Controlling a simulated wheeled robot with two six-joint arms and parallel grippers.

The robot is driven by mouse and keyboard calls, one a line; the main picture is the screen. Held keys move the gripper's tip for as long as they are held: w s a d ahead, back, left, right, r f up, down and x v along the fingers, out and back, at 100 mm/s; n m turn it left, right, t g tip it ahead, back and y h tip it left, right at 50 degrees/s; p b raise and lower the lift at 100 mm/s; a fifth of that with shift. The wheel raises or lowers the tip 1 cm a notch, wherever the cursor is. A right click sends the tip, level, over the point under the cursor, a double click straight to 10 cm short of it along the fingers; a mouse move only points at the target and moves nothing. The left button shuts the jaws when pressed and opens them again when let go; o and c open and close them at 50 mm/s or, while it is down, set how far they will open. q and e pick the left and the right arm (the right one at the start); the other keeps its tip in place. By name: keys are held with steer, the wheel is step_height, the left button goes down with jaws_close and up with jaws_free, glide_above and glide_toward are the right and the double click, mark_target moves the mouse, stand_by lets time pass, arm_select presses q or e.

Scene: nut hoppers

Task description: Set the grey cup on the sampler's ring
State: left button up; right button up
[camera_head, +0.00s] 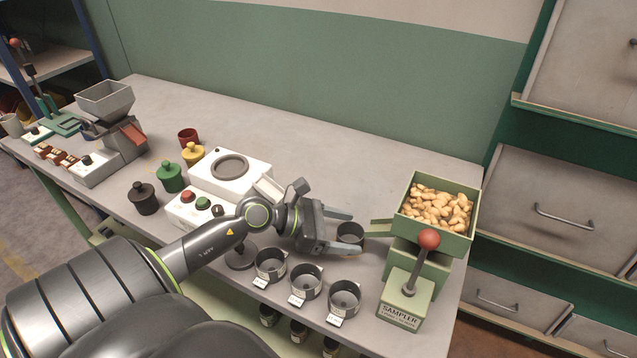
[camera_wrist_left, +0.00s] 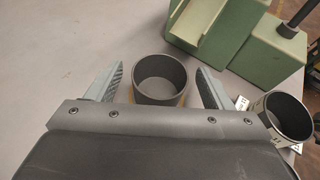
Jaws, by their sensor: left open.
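A grey cup (camera_head: 350,232) stands upright on the bench, just left of the green sampler (camera_head: 413,282) and close to its spout (camera_head: 381,228). My left gripper (camera_head: 344,231) is open, with one finger on each side of this cup. The left wrist view shows the grey cup (camera_wrist_left: 160,82) between the fingers (camera_wrist_left: 160,70), with a small gap on both sides; its inside looks empty. A yellowish edge shows at its base. I cannot make out the sampler's ring clearly; the cup and gripper may cover it. My right gripper is not in view.
Several grey cups in labelled holders, one of them here (camera_head: 306,281), stand along the front edge. The sampler's hopper (camera_head: 440,208) holds nuts, and a red-knobbed lever (camera_head: 428,240) rises in front. A white scale (camera_head: 230,176) and a button box (camera_head: 190,210) stand left of the gripper.

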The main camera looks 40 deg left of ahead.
arm_select(q)
steer(key=v, duration=0.6)
steer(key=shift+s+a, duration=0.25)
steer(key=shift+a, duration=0.05)
steer(key=shift+v, duration=1.4)
steer(key=shift+s+a+r+p, duration=0.2)
steer(key=shift+r+p, duration=0.15)
steer(key=shift+p, duration=0.2)
steer(key=shift+s+a+r+p, duration=0.2)
steer(key=shift+s+a+p, duration=0.3)
steer(key=shift+p, duration=0.05)
